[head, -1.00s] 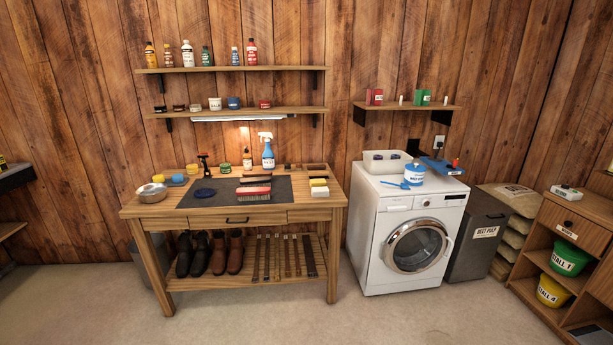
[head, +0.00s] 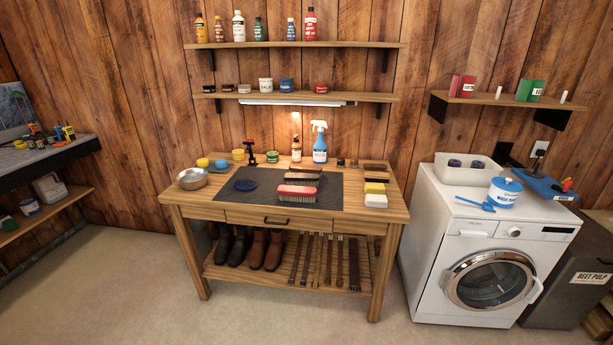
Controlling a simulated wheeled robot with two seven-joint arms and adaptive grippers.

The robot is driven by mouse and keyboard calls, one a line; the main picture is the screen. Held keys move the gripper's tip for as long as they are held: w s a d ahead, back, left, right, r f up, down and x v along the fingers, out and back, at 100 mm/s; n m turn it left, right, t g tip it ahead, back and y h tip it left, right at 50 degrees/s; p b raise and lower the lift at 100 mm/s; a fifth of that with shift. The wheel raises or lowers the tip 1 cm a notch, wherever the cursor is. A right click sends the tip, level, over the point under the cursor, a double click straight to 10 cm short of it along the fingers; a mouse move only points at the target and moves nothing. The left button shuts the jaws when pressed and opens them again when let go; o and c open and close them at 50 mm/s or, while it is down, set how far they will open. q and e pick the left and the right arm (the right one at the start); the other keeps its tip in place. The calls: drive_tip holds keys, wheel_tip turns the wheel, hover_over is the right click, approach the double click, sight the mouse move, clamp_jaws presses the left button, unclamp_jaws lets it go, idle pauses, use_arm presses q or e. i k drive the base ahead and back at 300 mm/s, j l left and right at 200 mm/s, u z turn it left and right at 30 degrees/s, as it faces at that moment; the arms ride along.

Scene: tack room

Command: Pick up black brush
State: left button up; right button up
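A brush with a dark, black-looking back (head: 301,175) lies on the dark mat (head: 345,190) on the wooden workbench (head: 400,200). A red-backed brush (head: 297,191) with pale bristles lies just in front of it. The two are close together, and I cannot tell whether they touch. Neither of my grippers is in view.
A blue round lid (head: 245,185) lies on the mat. A washing machine (head: 488,260) stands to the right. The floor in front is clear.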

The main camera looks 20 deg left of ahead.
sight(296, 179)
drive_tip(key=i+j+z, duration=0.1)
drive_tip(key=i, duration=1.4)
